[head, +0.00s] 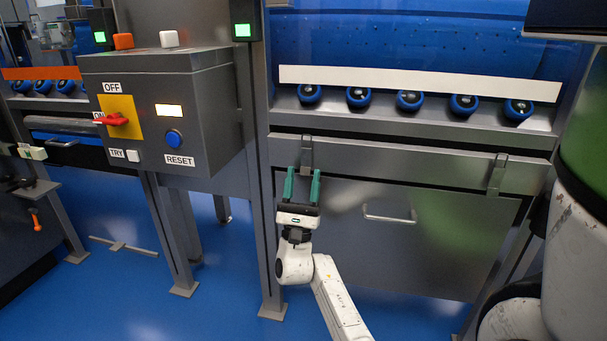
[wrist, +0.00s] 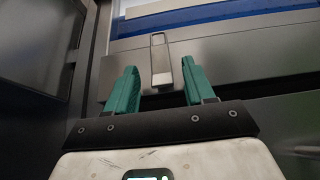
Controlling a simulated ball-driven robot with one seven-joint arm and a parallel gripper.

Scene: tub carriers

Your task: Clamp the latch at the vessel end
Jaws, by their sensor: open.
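Two metal latches sit on the grey front of the cabinet, over the seam between its upper rail and the lower panel. The left latch (head: 306,155) is a narrow upright loop. The right latch (head: 497,174) is near the panel's other end. I cannot tell which end is the vessel end. My gripper (head: 302,180) is open and empty, its green fingers pointing up just below and to either side of the left latch. In the wrist view this latch (wrist: 160,62) stands between and beyond the fingertips, with no visible contact.
The lower panel (head: 390,245) has a bar handle (head: 389,215). A control box (head: 190,105) with a red switch on a yellow plate and a blue button stands left. Blue rollers (head: 409,100) line the shelf above. Blue floor is open at lower left.

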